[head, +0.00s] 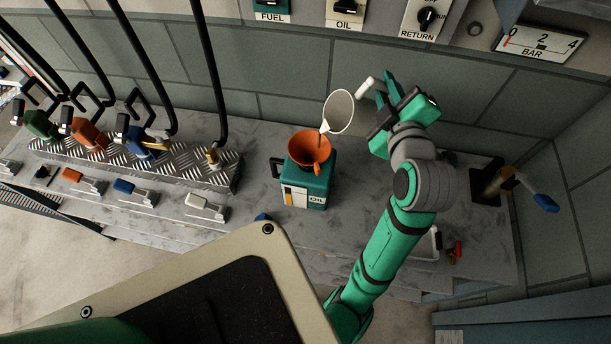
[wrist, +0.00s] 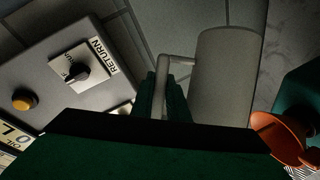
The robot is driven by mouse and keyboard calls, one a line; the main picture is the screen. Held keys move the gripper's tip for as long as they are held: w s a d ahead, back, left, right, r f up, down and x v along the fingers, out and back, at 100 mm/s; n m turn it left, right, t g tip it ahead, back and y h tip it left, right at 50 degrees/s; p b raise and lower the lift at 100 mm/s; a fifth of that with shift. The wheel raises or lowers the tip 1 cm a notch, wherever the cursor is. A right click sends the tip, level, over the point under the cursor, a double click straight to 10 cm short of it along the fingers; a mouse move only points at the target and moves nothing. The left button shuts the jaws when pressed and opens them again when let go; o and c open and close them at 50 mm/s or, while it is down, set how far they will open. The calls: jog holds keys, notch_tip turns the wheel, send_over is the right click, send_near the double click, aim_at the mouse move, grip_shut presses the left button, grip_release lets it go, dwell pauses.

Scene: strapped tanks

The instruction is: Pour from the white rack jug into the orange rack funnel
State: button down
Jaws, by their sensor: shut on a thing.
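The white jug (head: 340,112) is tilted in the head view, its mouth facing the camera and its lip low at the left, over the orange funnel (head: 309,148). A thin dark stream seems to run from the lip into the funnel. The funnel sits in the top of a teal can (head: 318,188) labelled OIL. My gripper (head: 374,101) is to the right of the jug, shut on its handle. In the wrist view the jug's grey-white side (wrist: 225,75) and its handle (wrist: 161,85) show at the fingers, and the funnel (wrist: 280,137) is at lower right.
Several coloured nozzles, among them an orange one (head: 85,132), stand on a tread-plate rack (head: 190,165) at left. A wall panel with a RETURN switch (head: 427,18) is behind. A blue-handled valve (head: 540,200) is at right.

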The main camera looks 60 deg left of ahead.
jog(key=shift+s+r+n+t, duration=0.3)
jog(key=shift+s+r+n, duration=0.1)
jog(key=shift+r, duration=0.15)
dwell(1.4)
jog(key=shift+s+a+r+n, duration=0.1)
jog(key=shift+s+r+n, duration=0.35)
jog(key=shift+r, duration=0.1)
jog(key=shift+a, duration=0.1)
dwell(1.4)
